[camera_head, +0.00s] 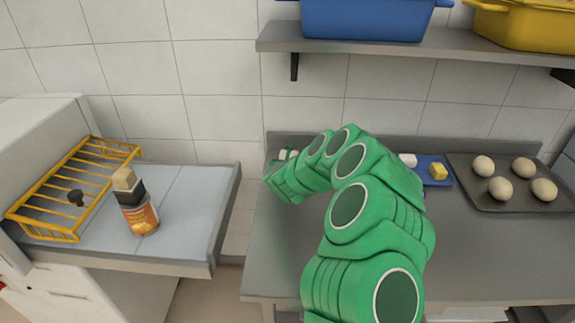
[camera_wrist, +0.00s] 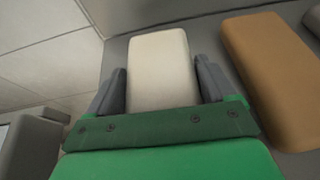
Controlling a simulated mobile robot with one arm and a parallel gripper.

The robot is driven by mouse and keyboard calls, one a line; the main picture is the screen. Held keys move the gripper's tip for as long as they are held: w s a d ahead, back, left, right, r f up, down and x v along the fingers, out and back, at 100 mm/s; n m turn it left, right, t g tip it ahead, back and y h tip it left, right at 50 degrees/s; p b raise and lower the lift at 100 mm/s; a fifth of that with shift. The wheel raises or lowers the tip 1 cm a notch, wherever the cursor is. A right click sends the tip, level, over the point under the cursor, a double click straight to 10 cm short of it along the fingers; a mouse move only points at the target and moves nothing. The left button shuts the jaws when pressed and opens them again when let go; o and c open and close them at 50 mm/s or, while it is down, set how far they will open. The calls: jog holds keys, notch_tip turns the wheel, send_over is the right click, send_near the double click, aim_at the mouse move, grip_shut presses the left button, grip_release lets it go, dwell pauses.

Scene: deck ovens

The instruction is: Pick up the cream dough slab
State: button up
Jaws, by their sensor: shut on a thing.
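The cream dough slab (camera_wrist: 160,70) lies between the two grey fingers of my gripper (camera_wrist: 160,85) in the wrist view. The fingers are shut on its two long sides. The grey surface shows around the slab, and I cannot tell whether the slab touches it. In the head view my green arm reaches to the left back part of the grey counter and hides most of the gripper. A small pale patch (camera_head: 288,154) shows there by the wrist, too small to make out.
A tan-brown slab (camera_wrist: 268,75) lies close to the right. On the counter (camera_head: 275,240) are a blue tray (camera_head: 427,182) and a dark tray (camera_head: 485,201) with several dough balls. A shelf (camera_head: 400,45) with bins hangs above. A can (camera_head: 140,217) and yellow rack (camera_head: 45,236) stand left.

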notch_tip(320, 180, up, 3)
jog(key=shift+r, duration=0.2)
jog(key=shift+s+d+r, duration=0.1)
jog(key=shift+s+r, duration=0.1)
jog(key=shift+s, duration=0.15)
jog(key=s+d+r, duration=0.3)
jog(key=s+r, duration=0.6)
jog(key=s, duration=0.4)
